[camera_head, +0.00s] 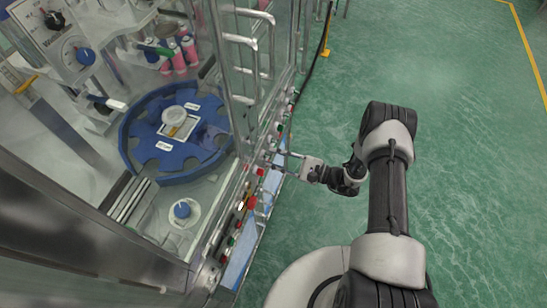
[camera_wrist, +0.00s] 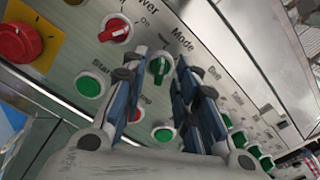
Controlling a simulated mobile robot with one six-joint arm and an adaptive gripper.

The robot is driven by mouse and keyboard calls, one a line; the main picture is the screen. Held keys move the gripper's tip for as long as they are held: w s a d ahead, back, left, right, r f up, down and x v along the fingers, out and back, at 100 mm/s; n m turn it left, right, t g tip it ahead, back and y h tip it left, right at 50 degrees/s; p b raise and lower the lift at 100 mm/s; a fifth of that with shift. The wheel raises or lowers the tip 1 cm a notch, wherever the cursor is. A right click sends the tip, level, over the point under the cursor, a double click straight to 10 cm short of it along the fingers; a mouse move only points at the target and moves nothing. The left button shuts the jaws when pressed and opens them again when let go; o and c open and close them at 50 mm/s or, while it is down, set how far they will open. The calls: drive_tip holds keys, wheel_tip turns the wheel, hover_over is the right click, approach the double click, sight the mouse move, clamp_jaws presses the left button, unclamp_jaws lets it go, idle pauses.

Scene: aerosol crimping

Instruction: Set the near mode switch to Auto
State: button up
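The near mode switch (camera_wrist: 160,66) is a green rotary knob under the printed word "Mode" in the wrist view. Its handle stands roughly upright in the picture; its position labels are partly covered or too small to read. My gripper (camera_wrist: 162,60) is open, with one finger on either side of the knob. I cannot tell whether the fingers touch it. In the head view my gripper (camera_head: 281,163) reaches the control panel (camera_head: 242,250) along the machine's front edge and hides the switch there.
A red rotary switch (camera_wrist: 116,29) sits left of the mode switch. A green start button (camera_wrist: 89,86) and another green button (camera_wrist: 164,134) are close by. A red emergency button (camera_wrist: 18,42) is at far left. Door handles (camera_head: 247,42) stick out above the panel. The green floor (camera_head: 440,70) is clear.

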drive_tip(key=shift+w+a, duration=0.2)
drive_tip(key=shift+a, duration=0.3)
clamp_jaws()
